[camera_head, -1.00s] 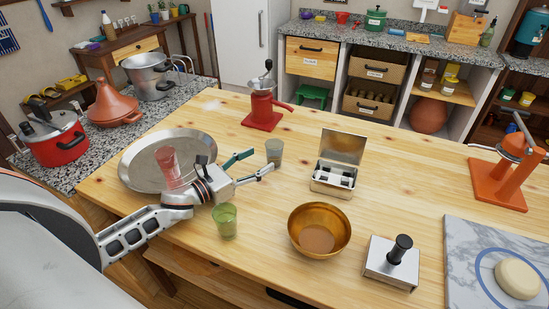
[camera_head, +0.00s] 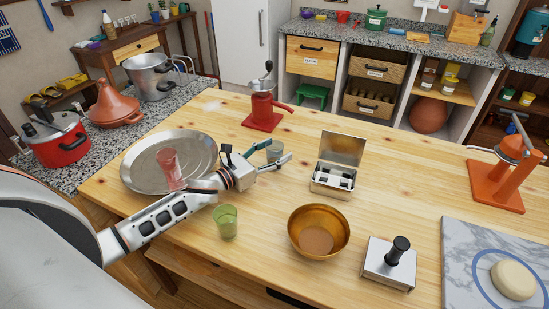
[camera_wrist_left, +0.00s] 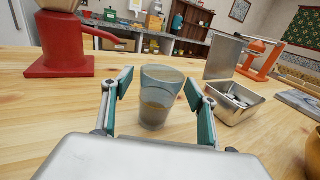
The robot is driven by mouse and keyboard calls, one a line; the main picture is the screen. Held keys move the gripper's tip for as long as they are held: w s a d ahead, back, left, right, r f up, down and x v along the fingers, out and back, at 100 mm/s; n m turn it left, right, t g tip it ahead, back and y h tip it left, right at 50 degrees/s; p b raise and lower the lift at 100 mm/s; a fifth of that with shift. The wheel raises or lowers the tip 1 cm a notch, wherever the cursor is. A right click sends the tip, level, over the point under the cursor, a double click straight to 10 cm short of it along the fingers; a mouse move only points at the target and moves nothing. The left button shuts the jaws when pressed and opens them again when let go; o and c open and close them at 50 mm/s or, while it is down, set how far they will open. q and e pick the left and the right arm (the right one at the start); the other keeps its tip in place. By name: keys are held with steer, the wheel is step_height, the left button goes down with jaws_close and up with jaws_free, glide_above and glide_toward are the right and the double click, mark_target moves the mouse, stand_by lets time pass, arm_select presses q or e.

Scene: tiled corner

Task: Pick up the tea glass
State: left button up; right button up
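A small grey see-through glass (camera_head: 274,152) stands upright on the wooden table. In the left wrist view the glass (camera_wrist_left: 158,98) is centred between my fingers, with a gap on each side. My left gripper (camera_head: 276,157) is open, its fingers pointing at the glass from the near left side; it also shows in the left wrist view (camera_wrist_left: 158,88). A red glass (camera_head: 168,165) stands on a round metal tray (camera_head: 140,184). A green glass (camera_head: 226,222) stands nearer, below my left arm. Which one is called the tea glass cannot be told from looks. My right gripper is not in view.
A red grinder (camera_head: 262,115) stands behind the grey glass. An open metal box (camera_head: 333,180) is to its right. An amber bowl (camera_head: 318,232), a metal tamper block (camera_head: 388,264) and an orange press (camera_head: 497,185) stand farther right. Bare table lies between them.

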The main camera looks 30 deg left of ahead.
arm_select(q)
steer(key=c, duration=1.2)
steer(key=shift+r, duration=0.1)
